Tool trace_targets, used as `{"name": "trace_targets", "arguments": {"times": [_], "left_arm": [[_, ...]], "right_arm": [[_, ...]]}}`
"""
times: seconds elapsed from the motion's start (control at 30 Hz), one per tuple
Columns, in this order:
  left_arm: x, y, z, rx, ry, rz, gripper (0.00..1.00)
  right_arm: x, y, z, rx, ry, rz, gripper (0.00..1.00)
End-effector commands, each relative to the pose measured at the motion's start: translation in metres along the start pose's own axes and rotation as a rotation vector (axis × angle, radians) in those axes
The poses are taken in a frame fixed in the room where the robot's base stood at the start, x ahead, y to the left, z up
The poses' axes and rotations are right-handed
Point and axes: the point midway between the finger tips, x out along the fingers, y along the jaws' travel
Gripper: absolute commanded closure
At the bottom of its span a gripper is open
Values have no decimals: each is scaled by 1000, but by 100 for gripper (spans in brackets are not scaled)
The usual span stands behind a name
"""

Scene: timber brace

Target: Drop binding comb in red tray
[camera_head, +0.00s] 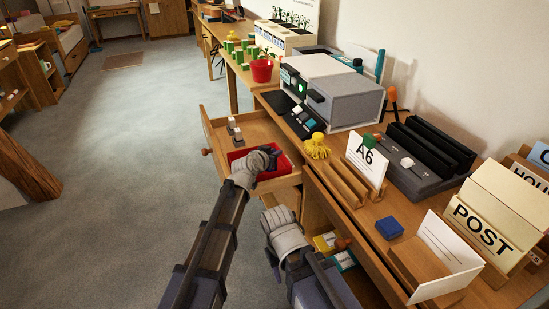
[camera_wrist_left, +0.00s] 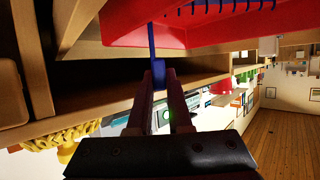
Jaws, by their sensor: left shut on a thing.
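The red tray (camera_head: 238,156) lies in a pulled-out wooden drawer; in the left wrist view it fills the top (camera_wrist_left: 120,28). My left gripper (camera_head: 272,152) is over the tray in the head view. In the left wrist view its jaws (camera_wrist_left: 160,98) are shut on a narrow blue piece (camera_wrist_left: 158,76), which looks like the binding comb. A thin blue strip runs up from it across the tray's edge. A blue toothed strip (camera_wrist_left: 222,9) also shows against the red; I cannot tell whether it joins the held piece. My right gripper (camera_head: 272,260) is low beside the desk, its jaws unclear.
Small grey-and-white objects (camera_head: 235,130) lie in the drawer (camera_head: 212,130) left of the tray. The desk right of it holds a yellow tasselled object (camera_head: 316,147), an A6 card (camera_head: 365,158), a printer-like machine (camera_head: 345,100) and a blue block (camera_head: 390,227).

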Motion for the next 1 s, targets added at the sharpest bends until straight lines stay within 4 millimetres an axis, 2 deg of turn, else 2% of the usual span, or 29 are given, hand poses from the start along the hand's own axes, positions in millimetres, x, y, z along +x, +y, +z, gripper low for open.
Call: {"name": "trace_targets", "arguments": {"times": [0.3, 0.33, 0.57, 0.9, 1.0], "left_arm": [[1, 0, 3, 0, 0, 0, 100], [1, 0, 2, 0, 0, 0, 79], [1, 0, 1, 0, 0, 0, 53], [-2, 0, -4, 0, 0, 0, 52], [-19, 0, -3, -1, 0, -1, 52]], "right_arm": [[4, 0, 0, -1, 0, 0, 50], [2, 0, 0, -1, 0, 0, 50], [2, 0, 0, -1, 0, 0, 50], [-4, 0, 0, 0, 0, 0, 50], [-10, 1, 1, 1, 0, 0, 50]]}}
